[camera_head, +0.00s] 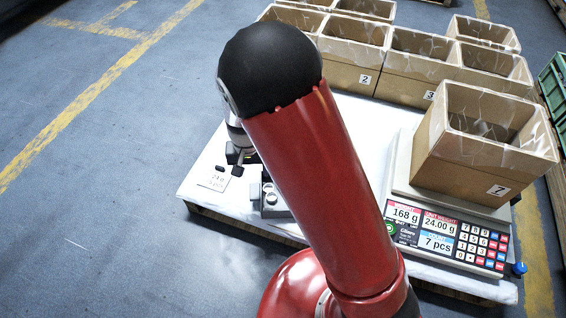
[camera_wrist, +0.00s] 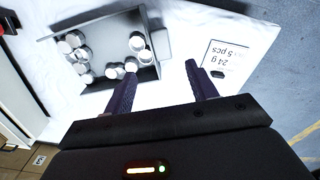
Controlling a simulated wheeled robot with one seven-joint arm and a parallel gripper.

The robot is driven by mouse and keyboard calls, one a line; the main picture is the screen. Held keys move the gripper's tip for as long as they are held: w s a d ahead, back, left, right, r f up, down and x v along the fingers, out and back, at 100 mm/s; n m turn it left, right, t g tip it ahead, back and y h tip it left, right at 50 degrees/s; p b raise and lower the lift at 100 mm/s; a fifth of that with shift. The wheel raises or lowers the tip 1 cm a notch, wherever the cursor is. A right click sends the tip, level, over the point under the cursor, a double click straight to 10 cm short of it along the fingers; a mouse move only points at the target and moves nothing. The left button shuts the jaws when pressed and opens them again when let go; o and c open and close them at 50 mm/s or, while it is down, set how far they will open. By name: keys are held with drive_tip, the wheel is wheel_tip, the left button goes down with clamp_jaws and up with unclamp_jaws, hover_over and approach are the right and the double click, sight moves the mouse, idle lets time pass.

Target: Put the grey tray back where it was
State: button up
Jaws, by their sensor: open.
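The grey tray (camera_wrist: 105,45) is on the white tabletop in the wrist view and holds several round metal parts. In the head view the tray (camera_head: 273,211) shows only in part, because my red arm hides the rest. My gripper (camera_wrist: 161,70) is open, with its two dark fingers apart and nothing between them. The left finger is close to the tray's near right edge in the wrist view; I cannot tell whether it touches. In the head view my gripper (camera_head: 239,162) is above the table, left of the visible part of the tray.
A counting scale (camera_head: 437,238) at right reads 168 g, 24.00 g and 7 pcs and bears a cardboard box (camera_head: 470,170). Several more boxes (camera_head: 352,60) stand behind.

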drive_tip(key=s+d+r+t+y, duration=0.1)
drive_tip(key=s+d+r, duration=0.1)
drive_tip(key=d+r, duration=0.5)
drive_tip(key=s+d+r+t+y, duration=0.1)
drive_tip(key=d+r, duration=0.2)
drive_tip(key=r, duration=0.7)
drive_tip(key=s+d+r+t+h, duration=0.1)
drive_tip(key=s+d+r+t, duration=0.2)
drive_tip(key=s+d+r, duration=0.7)
drive_tip(key=s+d, duration=0.1)
drive_tip(key=s, duration=0.3)
drive_tip(key=shift+s+d+r+t+h, duration=0.2)
drive_tip(key=shift+d+t+h, duration=0.1)
drive_tip(key=shift+d+h, duration=0.1)
drive_tip(key=shift+r, duration=0.1)
